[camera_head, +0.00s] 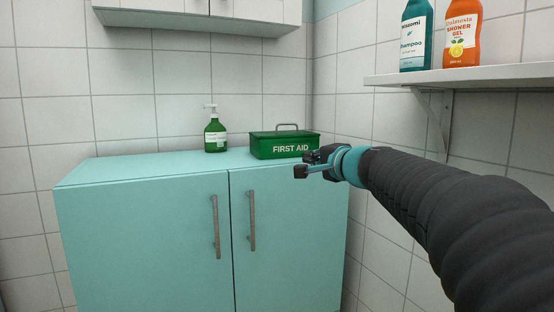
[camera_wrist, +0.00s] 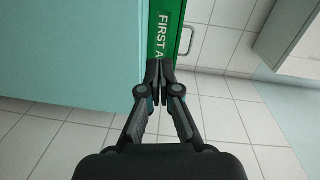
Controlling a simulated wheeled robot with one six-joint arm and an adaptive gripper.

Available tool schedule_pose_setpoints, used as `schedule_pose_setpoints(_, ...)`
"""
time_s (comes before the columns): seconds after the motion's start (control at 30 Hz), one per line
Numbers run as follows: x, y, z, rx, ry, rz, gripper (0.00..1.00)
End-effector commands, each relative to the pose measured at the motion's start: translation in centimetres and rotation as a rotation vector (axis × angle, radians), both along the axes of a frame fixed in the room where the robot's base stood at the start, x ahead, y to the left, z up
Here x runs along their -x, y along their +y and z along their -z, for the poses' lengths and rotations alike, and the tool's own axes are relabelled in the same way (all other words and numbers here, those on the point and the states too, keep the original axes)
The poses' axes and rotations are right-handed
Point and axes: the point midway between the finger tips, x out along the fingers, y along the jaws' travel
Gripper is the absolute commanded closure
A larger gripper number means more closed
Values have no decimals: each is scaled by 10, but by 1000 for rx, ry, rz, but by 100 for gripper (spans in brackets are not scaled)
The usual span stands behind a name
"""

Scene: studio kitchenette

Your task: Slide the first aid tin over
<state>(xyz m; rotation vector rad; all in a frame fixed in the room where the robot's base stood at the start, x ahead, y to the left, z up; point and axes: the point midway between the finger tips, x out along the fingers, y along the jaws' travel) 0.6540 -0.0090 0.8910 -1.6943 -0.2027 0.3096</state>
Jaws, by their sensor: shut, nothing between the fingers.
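The first aid tin (camera_head: 270,149) is a green box with white lettering and a grey handle on its lid. It stands upright near the right end of the turquoise cabinet top (camera_head: 160,165). My gripper (camera_head: 298,172) is at the tin's right front part, with its fingers shut and empty. In the wrist view the shut fingertips (camera_wrist: 159,66) overlap the lower part of the tin (camera_wrist: 162,30), over the end of its lettering. I cannot tell whether they touch it. The tin's right end is partly hidden behind my gripper in the head view.
A green pump bottle (camera_head: 215,135) stands left of the tin, with a gap between. The cabinet top is clear further left. Tiled walls rise behind and to the right. A white shelf (camera_head: 480,76) holds a shampoo bottle (camera_head: 413,40) and a shower gel bottle (camera_head: 461,35).

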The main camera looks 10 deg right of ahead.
Motion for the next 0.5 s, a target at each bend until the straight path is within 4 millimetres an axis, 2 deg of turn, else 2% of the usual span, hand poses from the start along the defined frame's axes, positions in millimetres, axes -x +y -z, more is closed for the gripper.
schedule_pose_setpoints(0.03, -12, -9, 3, -44, -14, 23, 100)
schedule_pose_setpoints(0.1, -22, -18, -2, -92, -31, 47, 100)
schedule_pose_setpoints(0.2, -30, -26, -6, -133, -45, 66, 100)
schedule_pose_setpoints(0.37, -43, -26, -9, -149, -49, 72, 100)
schedule_pose_setpoints(0.5, -63, -20, -9, -147, -48, 71, 100)
